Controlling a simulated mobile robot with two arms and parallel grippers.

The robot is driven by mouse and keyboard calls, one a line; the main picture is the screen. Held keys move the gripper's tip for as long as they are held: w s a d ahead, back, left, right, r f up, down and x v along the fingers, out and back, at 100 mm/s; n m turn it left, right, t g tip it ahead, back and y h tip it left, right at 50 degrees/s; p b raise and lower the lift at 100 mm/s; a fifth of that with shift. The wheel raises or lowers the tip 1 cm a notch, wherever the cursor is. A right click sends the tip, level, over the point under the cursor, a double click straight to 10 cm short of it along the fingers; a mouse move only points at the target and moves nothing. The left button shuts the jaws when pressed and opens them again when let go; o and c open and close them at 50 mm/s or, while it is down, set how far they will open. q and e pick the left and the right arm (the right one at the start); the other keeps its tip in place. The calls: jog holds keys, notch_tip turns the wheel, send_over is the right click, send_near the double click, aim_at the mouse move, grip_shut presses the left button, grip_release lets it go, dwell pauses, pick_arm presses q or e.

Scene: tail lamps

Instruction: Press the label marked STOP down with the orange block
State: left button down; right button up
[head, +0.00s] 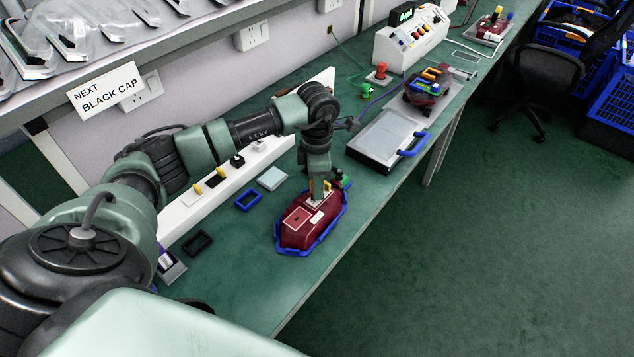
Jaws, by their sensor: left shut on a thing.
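A red tail lamp (294,236) sits in a blue cradle (279,246) on the green bench, with a pale rectangle on its top. A small white label (316,219) lies on the lamp by my fingertips; its print is too small to read. My left gripper (320,198) points down at the lamp's far end, shut on the orange block (327,186). Only a yellow-orange bit of the block shows; the fingers hide the rest. I cannot tell whether the block touches the label. My right gripper is out of view.
Blue (248,200) and black (199,242) frames and a pale pad (272,178) lie left of the lamp. A white rail (215,196) with small caps runs behind. A grey case with a blue handle (413,145) stands farther right. Bench around the lamp's front is clear.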

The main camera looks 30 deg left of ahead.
pick_arm(q)
jog(key=shift+f+b, duration=0.5)
jog(key=shift+f, duration=0.1)
dwell(0.4)
jog(key=shift+s+f, duration=0.15)
dwell(1.0)
notch_tip(320, 180, up, 2)
jog(key=shift+p, duration=0.7)
jog(key=shift+r+p, duration=1.25)
jog(key=shift+r, duration=0.9)
